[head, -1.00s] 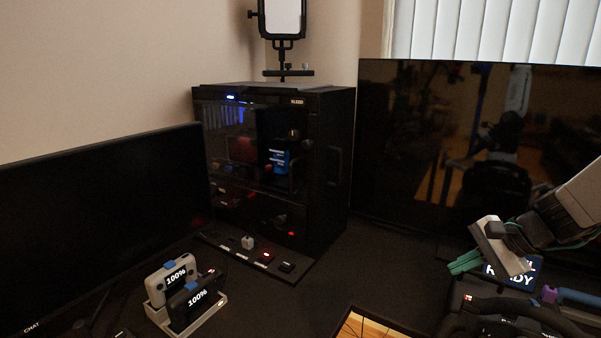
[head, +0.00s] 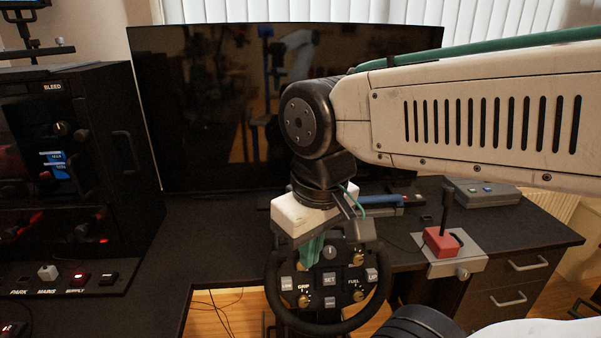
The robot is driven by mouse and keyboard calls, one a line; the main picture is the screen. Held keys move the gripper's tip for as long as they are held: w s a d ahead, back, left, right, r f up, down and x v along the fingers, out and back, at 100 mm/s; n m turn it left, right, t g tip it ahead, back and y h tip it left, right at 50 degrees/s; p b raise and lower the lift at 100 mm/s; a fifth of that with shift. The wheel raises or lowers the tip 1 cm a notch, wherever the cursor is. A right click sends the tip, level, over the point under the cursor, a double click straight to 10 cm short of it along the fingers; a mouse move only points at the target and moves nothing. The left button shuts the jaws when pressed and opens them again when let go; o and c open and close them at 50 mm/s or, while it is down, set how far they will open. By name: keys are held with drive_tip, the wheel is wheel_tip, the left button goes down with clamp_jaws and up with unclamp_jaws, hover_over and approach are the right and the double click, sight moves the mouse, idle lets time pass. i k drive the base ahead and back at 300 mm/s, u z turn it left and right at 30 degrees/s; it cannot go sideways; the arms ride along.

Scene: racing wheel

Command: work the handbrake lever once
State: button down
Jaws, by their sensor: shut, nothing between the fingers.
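A black upright lever (head: 445,215) rises from a red block (head: 441,242) on a grey plate (head: 465,265) at the desk's front edge, right of the wheel. It looks like the handbrake; no label on it is readable. My gripper (head: 312,250) points down with its green fingers shut and empty. In the picture it overlaps the upper left of the black racing wheel (head: 335,325); I cannot tell whether it touches the wheel. It is well left of the lever and apart from it. My gripper and arm hide part of the desk behind the wheel.
A large dark screen (head: 200,110) stands behind. A black computer case (head: 110,190) with switches before it stands at left. A grey box with buttons (head: 482,193) lies behind the lever. A blue-handled item (head: 378,200) lies behind the wheel. The desk right of the lever is clear.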

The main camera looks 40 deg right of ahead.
sight(448, 199)
drive_tip(key=z, duration=1.85)
